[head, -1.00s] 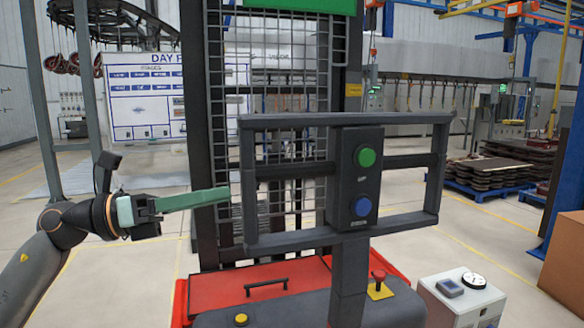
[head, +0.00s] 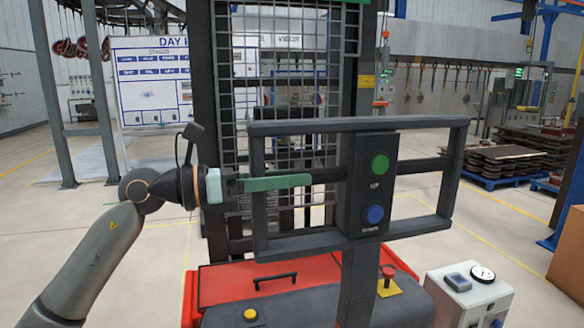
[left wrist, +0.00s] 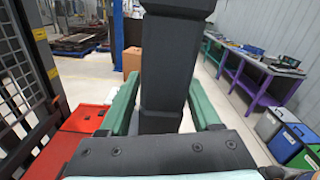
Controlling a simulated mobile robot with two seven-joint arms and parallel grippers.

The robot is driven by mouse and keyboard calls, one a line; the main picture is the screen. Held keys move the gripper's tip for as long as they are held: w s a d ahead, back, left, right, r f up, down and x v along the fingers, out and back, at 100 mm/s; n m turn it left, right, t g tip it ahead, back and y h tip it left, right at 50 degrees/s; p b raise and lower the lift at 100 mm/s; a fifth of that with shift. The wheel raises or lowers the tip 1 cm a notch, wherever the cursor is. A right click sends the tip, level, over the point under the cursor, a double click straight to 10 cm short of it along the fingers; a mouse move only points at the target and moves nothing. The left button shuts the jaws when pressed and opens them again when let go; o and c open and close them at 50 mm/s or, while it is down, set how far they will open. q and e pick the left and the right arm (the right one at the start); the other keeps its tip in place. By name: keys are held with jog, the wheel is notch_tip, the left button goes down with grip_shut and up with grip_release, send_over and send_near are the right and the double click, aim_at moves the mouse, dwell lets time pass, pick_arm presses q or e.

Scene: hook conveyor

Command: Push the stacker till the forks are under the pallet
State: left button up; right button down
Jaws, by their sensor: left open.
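The stacker's dark handle frame (head: 360,124) stands in front of me in the head view, with a green and a blue button on its centre panel (head: 373,185). My left gripper (head: 280,183) is at the left upright of this frame. In the left wrist view its two green fingers stand apart, on either side of a dark upright post (left wrist: 168,70), and do not look closed on it. The stacker's red body (head: 230,282) and mesh mast (head: 225,110) are behind the frame. The forks are hidden. My right gripper is in neither view.
Blue pallets with brown stacked boards (head: 505,165) stand at the back right. A white box with a gauge (head: 470,295) and a red stop button (head: 388,272) are at the lower right. A whiteboard (head: 150,85) is behind left. A purple bench (left wrist: 255,75) shows in the wrist view.

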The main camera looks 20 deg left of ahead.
pick_arm(q)
jog(key=shift+w+d, duration=0.25)
jog(key=shift+d, duration=0.2)
grip_shut()
dwell(0.3)
jog(key=shift+a, duration=0.1)
dwell(0.8)
